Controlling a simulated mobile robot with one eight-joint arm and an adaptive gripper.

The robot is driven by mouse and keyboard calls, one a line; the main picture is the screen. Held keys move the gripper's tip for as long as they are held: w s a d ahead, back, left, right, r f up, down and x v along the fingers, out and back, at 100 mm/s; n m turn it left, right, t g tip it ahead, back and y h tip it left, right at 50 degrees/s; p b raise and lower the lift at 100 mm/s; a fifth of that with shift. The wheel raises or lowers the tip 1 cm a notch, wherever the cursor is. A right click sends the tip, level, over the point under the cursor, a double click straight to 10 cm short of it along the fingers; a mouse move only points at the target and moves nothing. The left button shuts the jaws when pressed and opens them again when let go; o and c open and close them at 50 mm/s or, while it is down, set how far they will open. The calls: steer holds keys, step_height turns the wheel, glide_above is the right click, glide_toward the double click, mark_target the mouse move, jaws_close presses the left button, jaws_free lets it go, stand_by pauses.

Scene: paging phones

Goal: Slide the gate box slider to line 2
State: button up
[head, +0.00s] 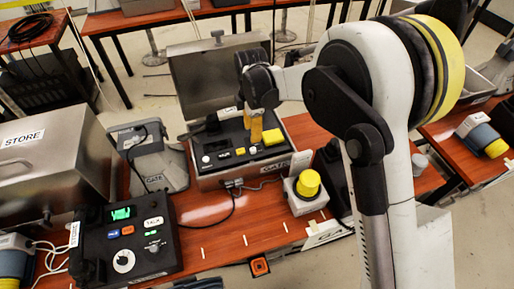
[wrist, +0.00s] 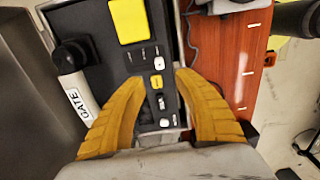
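The gate box (head: 203,183) stands open on the orange table in the head view, its grey lid (head: 208,80) raised behind a dark panel. The panel carries a large yellow block (head: 272,137) and a row of small white, yellow and dark controls. In the wrist view the yellow block (wrist: 129,20) is at the top, with a small yellow control (wrist: 156,81) and a white one (wrist: 159,63) below it. I cannot tell which control is the slider, nor read its line marks. My gripper (wrist: 159,76) is open over this row, nothing between its yellow fingers. Contact is unclear.
A GATE-labelled handset (wrist: 78,98) lies left of the panel in the wrist view. In the head view, a black console (head: 125,240) with a green display and a STORE box (head: 50,165) stand left. A yellow-topped button box (head: 308,190) stands right.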

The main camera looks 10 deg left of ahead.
mark_target(253, 149)
step_height(253, 149, down, 10)
steer(key=b, duration=0.3)
steer(key=shift+r, duration=0.1)
steer(key=shift+c, duration=0.4)
jaws_close()
steer(key=shift+w, duration=0.1)
